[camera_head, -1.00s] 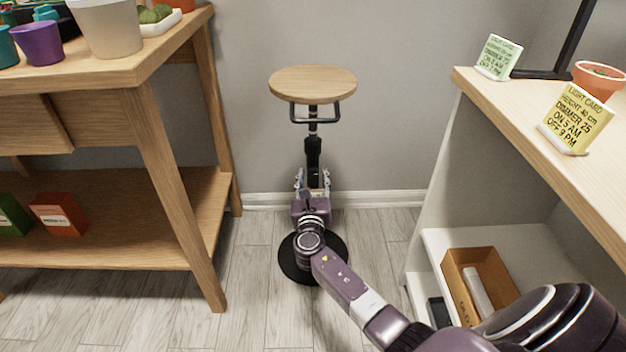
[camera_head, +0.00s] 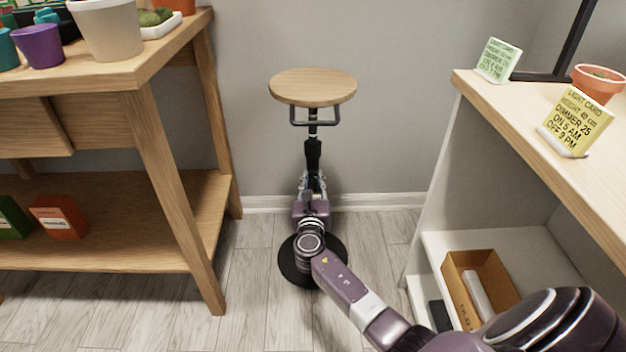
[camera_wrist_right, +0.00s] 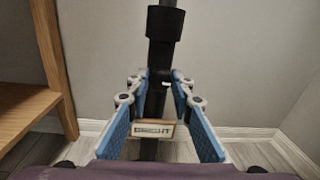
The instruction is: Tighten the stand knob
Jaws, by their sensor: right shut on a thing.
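The stand has a round wooden top (camera_head: 312,87), a dark post (camera_head: 313,150) and a round black base (camera_head: 335,265) on the floor. It is upright against the wall. My right gripper (camera_head: 313,180) is low on the post, in front of it. In the right wrist view its blue-lined fingers (camera_wrist_right: 157,80) converge at the post, just under a thick black collar (camera_wrist_right: 165,22). They are shut on the stand knob, which is mostly hidden between the fingertips. A small height label (camera_wrist_right: 153,130) shows between the fingers. My left gripper is not in view.
A wooden plant bench (camera_head: 110,75) with pots stands at the left. A white-sided shelf with a wooden top (camera_head: 500,92) stands at the right, with a yellow light card (camera_head: 576,115) and a cardboard box (camera_head: 458,285). Bare floor lies between them.

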